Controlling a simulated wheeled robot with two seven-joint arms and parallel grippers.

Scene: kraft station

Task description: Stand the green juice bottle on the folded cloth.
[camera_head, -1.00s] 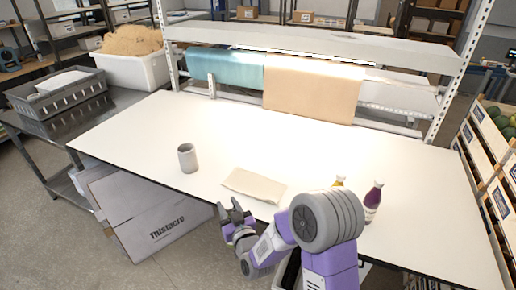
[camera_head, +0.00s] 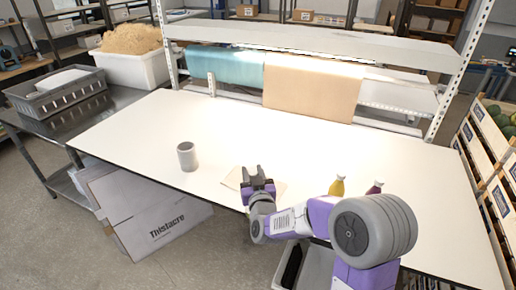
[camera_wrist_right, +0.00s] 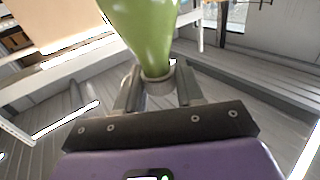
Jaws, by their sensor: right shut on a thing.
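The folded cloth (camera_head: 231,179) is cream and lies flat near the table's front edge. My right gripper (camera_head: 258,173) is in front of part of it in the head view. In the right wrist view a green bottle (camera_wrist_right: 146,28) stands out between the fingers of my right gripper (camera_wrist_right: 158,88), which is shut on its narrow neck. I cannot make out the green bottle in the head view, so its height over the cloth is unclear. My left gripper is not in view.
A grey cup (camera_head: 187,157) stands left of the cloth. A yellow bottle (camera_head: 337,187) and a dark purple bottle (camera_head: 375,188) stand to the right, partly behind my right arm.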

